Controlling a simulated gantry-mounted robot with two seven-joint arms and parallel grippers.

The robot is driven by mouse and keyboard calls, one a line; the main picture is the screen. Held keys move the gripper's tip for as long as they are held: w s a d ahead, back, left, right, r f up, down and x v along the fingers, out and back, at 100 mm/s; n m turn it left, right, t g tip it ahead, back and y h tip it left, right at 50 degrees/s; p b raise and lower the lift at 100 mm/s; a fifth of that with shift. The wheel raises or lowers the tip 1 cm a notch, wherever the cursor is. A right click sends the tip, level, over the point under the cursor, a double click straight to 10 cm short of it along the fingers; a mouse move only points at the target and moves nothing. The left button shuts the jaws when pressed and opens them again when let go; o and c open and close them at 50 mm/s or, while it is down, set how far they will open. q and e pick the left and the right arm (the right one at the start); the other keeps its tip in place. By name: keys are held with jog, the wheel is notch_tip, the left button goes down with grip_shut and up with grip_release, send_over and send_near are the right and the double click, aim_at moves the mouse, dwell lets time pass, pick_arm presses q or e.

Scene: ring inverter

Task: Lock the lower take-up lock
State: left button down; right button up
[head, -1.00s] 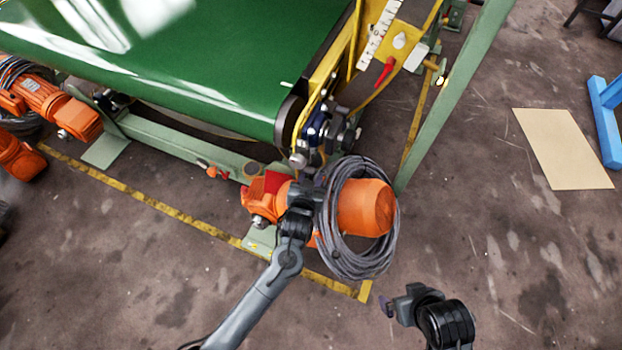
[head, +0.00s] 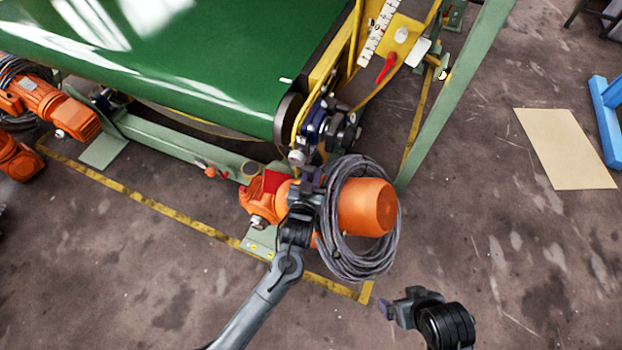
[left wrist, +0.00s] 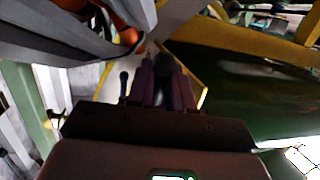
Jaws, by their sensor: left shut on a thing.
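My left gripper (head: 312,178) is among the parts at the belt's near right corner, just above the orange motor. In the left wrist view its dark purple fingers (left wrist: 160,88) are shut on a dark rounded part (left wrist: 168,65). This part may be the lower take-up lock's handle, but I cannot tell. A thin dark lever (left wrist: 125,82) stands beside the fingers.
A grey cable coil (head: 345,262) hangs around the orange motor (head: 368,207) beside my left wrist. The green belt (head: 210,75) and a green slanted post (head: 455,100) bound the work area. The floor at right is open, with a beige sheet (head: 565,148) on it.

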dwell(0.3)
pick_arm(q)
jog(key=c, duration=1.1)
grip_release()
jog(key=shift+c, duration=0.2)
jog(key=shift+s+r, duration=0.1)
jog(key=shift+s, duration=0.15)
jog(key=p+v, duration=0.5)
jog(key=v, duration=0.5)
jog(key=shift+f, duration=0.25)
jog(key=shift+s, duration=0.15)
